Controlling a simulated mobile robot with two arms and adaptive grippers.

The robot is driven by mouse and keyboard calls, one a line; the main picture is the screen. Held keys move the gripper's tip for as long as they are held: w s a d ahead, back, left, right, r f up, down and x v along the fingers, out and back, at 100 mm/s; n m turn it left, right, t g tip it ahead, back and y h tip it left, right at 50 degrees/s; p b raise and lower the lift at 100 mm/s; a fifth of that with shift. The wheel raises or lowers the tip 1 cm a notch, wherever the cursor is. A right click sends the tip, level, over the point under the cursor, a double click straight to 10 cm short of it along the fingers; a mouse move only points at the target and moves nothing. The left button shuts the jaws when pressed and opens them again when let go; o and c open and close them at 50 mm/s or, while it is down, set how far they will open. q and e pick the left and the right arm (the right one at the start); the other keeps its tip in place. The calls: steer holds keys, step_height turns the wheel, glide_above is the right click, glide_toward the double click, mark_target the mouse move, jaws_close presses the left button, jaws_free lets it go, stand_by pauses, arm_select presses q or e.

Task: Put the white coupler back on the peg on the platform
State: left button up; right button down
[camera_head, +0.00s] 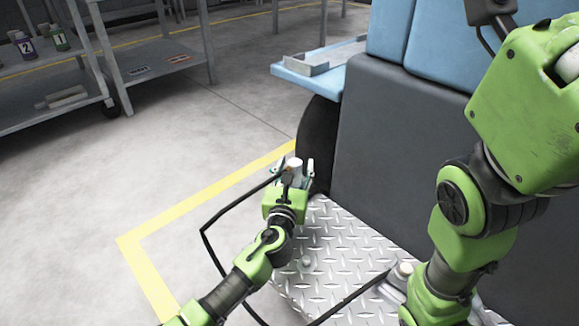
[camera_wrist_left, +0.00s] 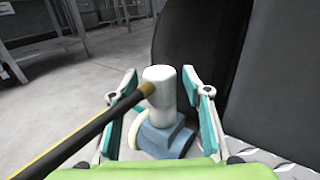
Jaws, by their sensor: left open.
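The white coupler (camera_wrist_left: 160,88) stands upright on a blue-grey base (camera_wrist_left: 163,138) in the left wrist view, with a brass fitting and dark hose (camera_wrist_left: 85,128) joined to its left side. Any peg inside it is hidden. My left gripper (camera_wrist_left: 165,100) is open, with one finger on each side of the coupler and visible gaps to both. In the head view my left gripper (camera_head: 294,168) is at the far edge of the metal platform (camera_head: 335,245), and the coupler's white top (camera_head: 294,163) shows between the fingers. My right arm is at the right; its gripper is not in view.
A second white-topped fitting (camera_head: 403,268) with a black hose sits on the platform beside my right arm. A dark wheel (camera_head: 318,140) and grey panel (camera_head: 395,140) stand close behind and right of the left gripper. Floor to the left is clear.

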arm_select(q)
steer(key=shift+s, duration=0.1)
jaws_close()
steer(key=shift+r, duration=0.1)
steer(key=shift+r, duration=0.15)
